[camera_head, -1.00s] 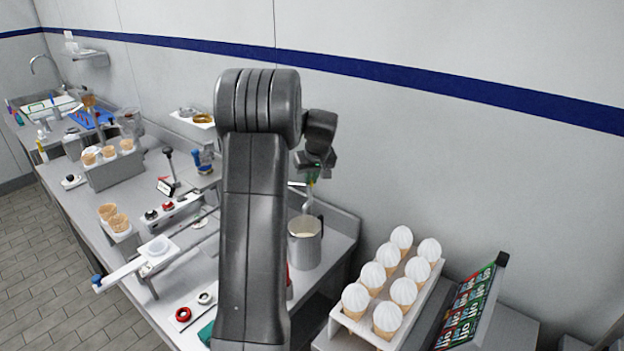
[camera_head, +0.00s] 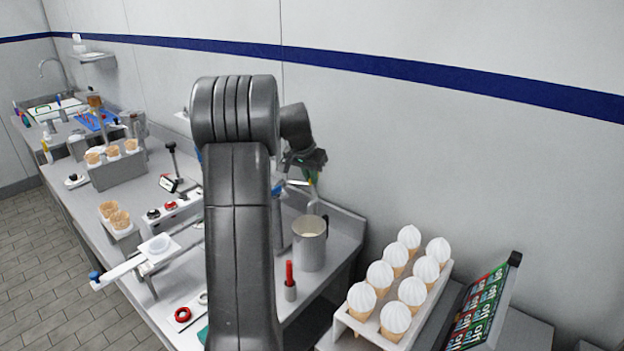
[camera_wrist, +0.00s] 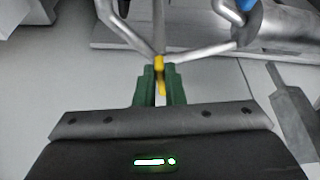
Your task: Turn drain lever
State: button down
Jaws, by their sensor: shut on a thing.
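My gripper (camera_head: 311,174) is at the end of the bent arm, above and behind the metal pitcher (camera_head: 309,246) near the wall. In the wrist view its green fingers (camera_wrist: 160,88) are shut on a small yellow piece (camera_wrist: 159,66). Metal rods (camera_wrist: 130,35) meet at that yellow piece. A blue-tipped metal part (camera_wrist: 245,5) shows at the top right of the wrist view, beside a metal cylinder (camera_wrist: 287,24). A blue part (camera_head: 278,188) also shows left of my gripper in the head view. I cannot tell for certain which part is the drain lever.
A white rack (camera_head: 408,312) of several white-topped cones stands at the right, beside a tilted colourful panel (camera_head: 478,307). A red-handled tool (camera_head: 289,273) stands upright near the pitcher. A white-and-metal arm (camera_head: 140,262) with a blue knob sticks out at the left. My arm hides the middle of the counter.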

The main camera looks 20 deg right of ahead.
jog(key=shift+w+m, duration=0.15)
jog(key=shift+m, duration=0.45)
jog(key=shift+r, duration=0.1)
jog(key=c, duration=1.5)
grip_release()
jog(key=v, duration=0.4)
jog(key=b+v, duration=0.1)
jog(key=v, duration=0.4)
jog(key=b+v, duration=0.1)
jog(key=v, duration=0.3)
jog(key=shift+w+a+r, duration=0.1)
jog(key=shift+a+r, duration=0.25)
jog(key=x, duration=0.4)
jog(key=p+x, duration=0.1)
jog(key=x, duration=0.9)
jog(key=shift+s+d+p, duration=0.15)
jog(key=shift+s+p, duration=0.15)
jog(key=shift+p, duration=0.05)
